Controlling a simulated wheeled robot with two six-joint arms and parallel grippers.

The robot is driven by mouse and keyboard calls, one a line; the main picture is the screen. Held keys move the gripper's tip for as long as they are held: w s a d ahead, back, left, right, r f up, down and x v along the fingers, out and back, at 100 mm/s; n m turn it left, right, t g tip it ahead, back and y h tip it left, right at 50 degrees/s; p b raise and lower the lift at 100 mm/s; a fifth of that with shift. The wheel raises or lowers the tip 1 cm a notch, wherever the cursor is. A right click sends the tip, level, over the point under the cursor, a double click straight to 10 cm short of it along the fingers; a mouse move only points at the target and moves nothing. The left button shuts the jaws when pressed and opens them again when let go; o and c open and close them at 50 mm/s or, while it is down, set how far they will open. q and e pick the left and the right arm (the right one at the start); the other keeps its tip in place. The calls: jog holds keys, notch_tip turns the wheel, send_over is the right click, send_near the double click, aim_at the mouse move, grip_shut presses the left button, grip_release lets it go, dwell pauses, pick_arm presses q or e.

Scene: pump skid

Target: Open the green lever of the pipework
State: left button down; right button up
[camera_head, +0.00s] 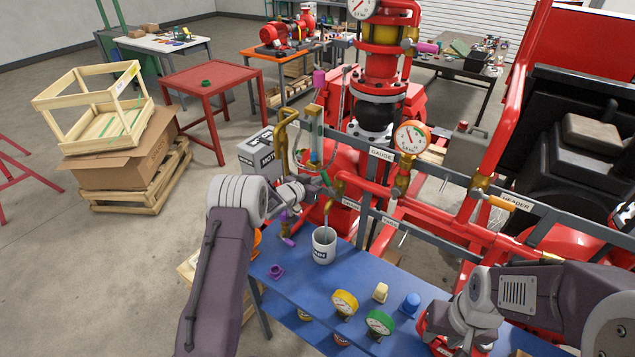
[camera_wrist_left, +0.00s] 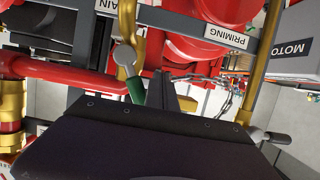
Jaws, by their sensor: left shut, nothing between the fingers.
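The green lever (camera_head: 325,179) sits on the brass pipework below the sight glass. In the left wrist view the green lever (camera_wrist_left: 135,89) hangs from a round grey pivot on a brass pipe, partly hidden by my gripper body. My left gripper (camera_head: 318,190) is at the lever in the head view. In the wrist view its dark fingers (camera_wrist_left: 166,88) are shut with nothing between them, just right of the lever; I cannot tell whether they touch it. My right gripper (camera_head: 440,338) is low at the right over the blue bench; its fingers are not clear.
A purple lever (camera_head: 288,241) is left of the mug. Red pipes and a grey frame (camera_head: 455,184) crowd the area behind.

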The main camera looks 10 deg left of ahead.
aim_at(325, 178)
pick_arm(q)
jog(key=shift+s+d+r+p, duration=0.2)
jog(key=shift+d+r, duration=0.2)
jog(key=shift+r, duration=0.15)
jog(key=shift+s+d+r+p, duration=0.1)
jog(key=shift+d+r+p, duration=0.05)
jog(key=shift+d+r, duration=0.3)
jog(key=shift+s+d+r, duration=0.15)
jog(key=shift+d+r, duration=0.1)
jog(key=shift+d, duration=0.2)
jog(key=shift+w+a, duration=0.2)
jog(key=shift+a, duration=0.5)
jog(key=p+v, duration=0.2)
jog(key=v, duration=0.7)
